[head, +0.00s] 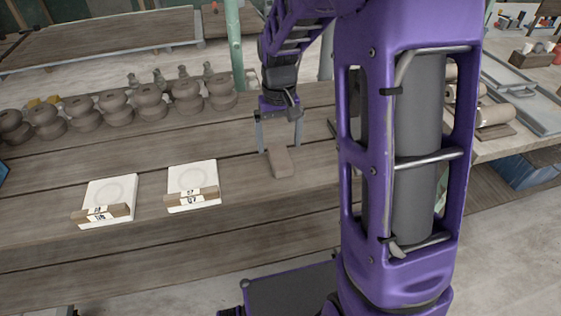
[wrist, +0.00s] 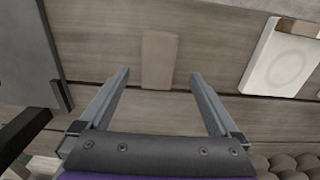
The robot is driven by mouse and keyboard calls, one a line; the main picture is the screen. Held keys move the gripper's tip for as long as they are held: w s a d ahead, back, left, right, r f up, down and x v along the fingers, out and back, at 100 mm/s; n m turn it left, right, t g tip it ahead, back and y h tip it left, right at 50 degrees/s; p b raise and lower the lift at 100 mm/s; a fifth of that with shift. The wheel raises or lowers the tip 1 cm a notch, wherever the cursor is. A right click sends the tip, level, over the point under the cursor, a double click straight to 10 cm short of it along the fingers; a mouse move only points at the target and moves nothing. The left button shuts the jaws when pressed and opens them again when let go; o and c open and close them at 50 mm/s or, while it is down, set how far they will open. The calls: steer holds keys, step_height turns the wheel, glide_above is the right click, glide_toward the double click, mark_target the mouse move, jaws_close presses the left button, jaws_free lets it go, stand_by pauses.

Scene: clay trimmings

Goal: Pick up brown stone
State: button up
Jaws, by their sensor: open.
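The brown stone is a small flat brown block (head: 280,162) lying on the wooden table in the head view. It also shows in the wrist view (wrist: 159,60), lying on the planks just beyond my fingertips and between their lines. My gripper (head: 279,148) is open and empty above the table, with its two fingers spread wide. In the wrist view the fingers (wrist: 160,75) point toward the block, with nothing between them.
Two white square tiles with brown labelled strips (head: 108,200) (head: 192,186) lie left of the block. A row of several dark clay pots (head: 115,108) stands behind them. A dark flat panel (wrist: 30,50) is at the left in the wrist view. Bare planks surround the block.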

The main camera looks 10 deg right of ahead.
mark_target(280, 156)
step_height(280, 156, down, 4)
steer(key=shift+d+f+b, duration=0.15)
steer(key=shift+f+b, duration=0.1)
steer(key=shift+b, duration=0.15)
steer(key=shift+c, duration=0.3)
jaws_close()
